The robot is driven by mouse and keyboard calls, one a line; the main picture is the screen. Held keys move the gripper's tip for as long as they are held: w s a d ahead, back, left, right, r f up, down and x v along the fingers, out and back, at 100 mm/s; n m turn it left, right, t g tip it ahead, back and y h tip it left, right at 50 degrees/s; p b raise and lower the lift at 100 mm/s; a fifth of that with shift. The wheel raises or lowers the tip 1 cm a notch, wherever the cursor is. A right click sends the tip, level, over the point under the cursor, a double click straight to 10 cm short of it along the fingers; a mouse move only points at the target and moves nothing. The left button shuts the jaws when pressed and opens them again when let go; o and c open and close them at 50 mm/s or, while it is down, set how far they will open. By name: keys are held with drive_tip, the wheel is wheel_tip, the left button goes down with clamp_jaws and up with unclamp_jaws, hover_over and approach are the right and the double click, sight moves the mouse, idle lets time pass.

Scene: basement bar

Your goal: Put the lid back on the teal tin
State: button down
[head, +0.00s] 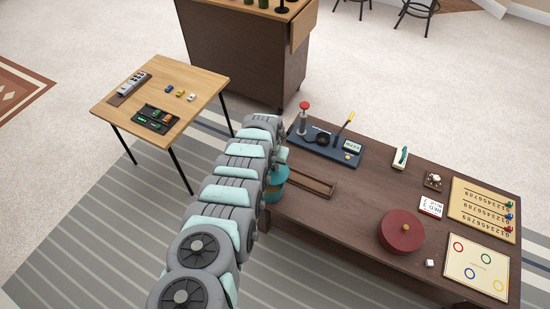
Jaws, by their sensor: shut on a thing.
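The teal tin (275,186), with a tan band, stands at the left end of the dark wooden table, partly hidden behind my arm. My gripper (282,155) is mostly hidden behind my arm's last links; only a small grey part shows, just above the tin. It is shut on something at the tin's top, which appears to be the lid. The lid's outline is not clear, and I cannot tell whether it touches the rim or is apart from it. No loose lid shows elsewhere on the table.
A narrow wooden tray (311,184) lies just right of the tin. A dark blue board (325,146) with a red-topped tamper is behind. A round maroon box (402,232), a white card (431,206) and game boards (476,268) fill the right. The table's front middle is clear.

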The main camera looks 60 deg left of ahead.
sight(270, 172)
drive_tip(key=shift+s+a+f, duration=0.25)
drive_tip(key=shift+s+a, duration=0.1)
drive_tip(key=shift+s, duration=0.3)
wheel_tip(270, 172, down, 5)
drive_tip(key=b, duration=0.5)
drive_tip(key=shift+r, duration=0.2)
drive_tip(key=shift+f+b, duration=0.6)
drive_tip(key=shift+f, duration=0.2)
drive_tip(key=shift+f, duration=0.15)
idle(1.1)
drive_tip(key=c, duration=0.7)
unclamp_jaws()
